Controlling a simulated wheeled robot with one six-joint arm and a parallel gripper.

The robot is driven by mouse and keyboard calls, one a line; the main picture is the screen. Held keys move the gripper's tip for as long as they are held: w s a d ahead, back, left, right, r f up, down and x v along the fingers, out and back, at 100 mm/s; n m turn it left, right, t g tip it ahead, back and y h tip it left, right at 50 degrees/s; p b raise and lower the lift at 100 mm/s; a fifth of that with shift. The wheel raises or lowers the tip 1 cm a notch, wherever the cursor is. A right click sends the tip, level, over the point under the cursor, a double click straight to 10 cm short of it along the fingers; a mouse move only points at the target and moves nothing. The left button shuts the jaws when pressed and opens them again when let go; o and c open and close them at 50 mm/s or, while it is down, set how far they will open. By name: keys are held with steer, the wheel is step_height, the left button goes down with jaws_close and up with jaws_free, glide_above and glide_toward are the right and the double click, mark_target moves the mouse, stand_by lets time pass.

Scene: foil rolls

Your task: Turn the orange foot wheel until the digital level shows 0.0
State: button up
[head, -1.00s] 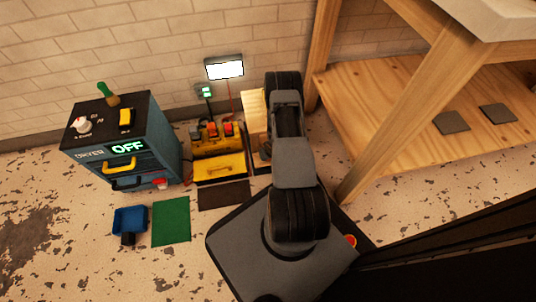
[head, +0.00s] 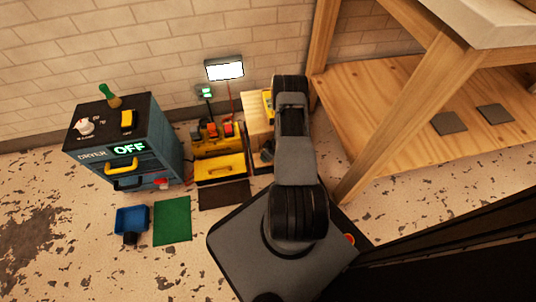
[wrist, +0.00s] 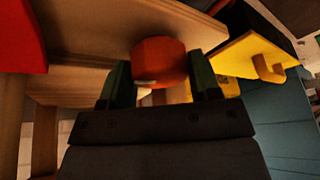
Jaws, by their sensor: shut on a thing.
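The orange foot wheel (wrist: 159,62) is in the wrist view, below the edge of a wooden board (wrist: 80,30). My gripper (wrist: 161,84) is shut on the wheel, with one dark green finger on each side of it. In the head view my own arm hides the gripper and the wheel. A yellow thing (head: 267,104) shows on the pale wooden piece (head: 256,118) beside my arm; it may be the digital level, but I see no readable number on it.
A blue dryer cabinet (head: 165,152) reading OFF stands at left. A yellow machine (head: 219,166) stands between it and my arm. A wooden bench (head: 400,150) is close on the right.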

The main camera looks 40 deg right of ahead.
steer(key=shift+w+d+r, duration=0.2)
steer(key=shift+w+r, duration=0.05)
steer(key=shift+w, duration=0.05)
steer(key=o, duration=0.5)
steer(key=shift+o, duration=0.7)
steer(key=shift+s+a+f, duration=0.1)
steer(key=shift+s, duration=0.05)
steer(key=p+v, duration=0.6)
steer(key=v, duration=0.8)
steer(key=shift+p, duration=0.35)
